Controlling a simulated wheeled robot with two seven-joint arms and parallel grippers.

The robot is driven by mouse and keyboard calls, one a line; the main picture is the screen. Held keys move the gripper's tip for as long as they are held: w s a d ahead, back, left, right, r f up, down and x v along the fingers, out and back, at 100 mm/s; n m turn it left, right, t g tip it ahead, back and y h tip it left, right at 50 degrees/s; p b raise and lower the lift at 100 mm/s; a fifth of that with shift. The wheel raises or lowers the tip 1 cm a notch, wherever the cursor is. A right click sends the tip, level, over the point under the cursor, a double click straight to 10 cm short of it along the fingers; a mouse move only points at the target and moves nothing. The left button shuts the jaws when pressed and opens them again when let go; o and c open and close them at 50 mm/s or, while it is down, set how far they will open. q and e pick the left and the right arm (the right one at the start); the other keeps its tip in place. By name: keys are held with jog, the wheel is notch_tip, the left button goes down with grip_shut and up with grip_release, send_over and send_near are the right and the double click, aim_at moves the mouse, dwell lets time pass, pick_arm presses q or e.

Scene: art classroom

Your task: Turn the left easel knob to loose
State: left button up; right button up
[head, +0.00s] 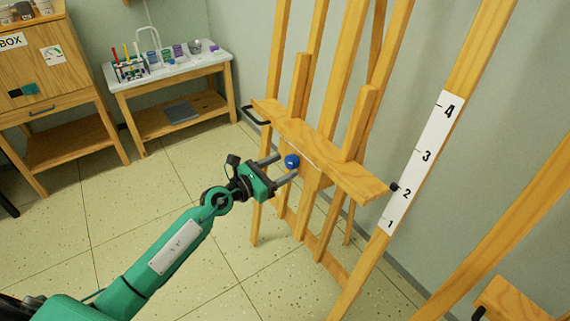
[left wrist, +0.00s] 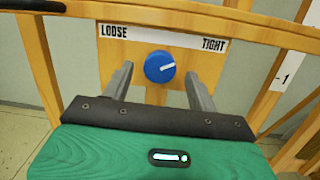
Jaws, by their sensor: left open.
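The blue round easel knob (left wrist: 160,67) sits on a wooden panel (left wrist: 115,58) under a white strip that reads LOOSE at the left and TIGHT at the right. Its white mark points to the right, slightly upward, on the TIGHT side. In the head view the knob (head: 292,161) is on the front of the wooden easel (head: 325,152). My left gripper (head: 285,168) is open, its two fingers pointing at the knob. In the left wrist view the fingers (left wrist: 160,85) stand either side of the knob, apart from it. My right gripper is not in view.
A numbered white scale (head: 424,160) runs along an easel leg at the right, with a small black pointer (head: 394,187). A black handle (head: 254,115) sticks out at the easel's left. A side table (head: 160,80) with jars and a wooden cabinet (head: 50,75) stand behind. Floor between is clear.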

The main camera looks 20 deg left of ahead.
pick_arm(q)
jog(key=shift+x, duration=0.85)
jog(key=shift+c, duration=0.2)
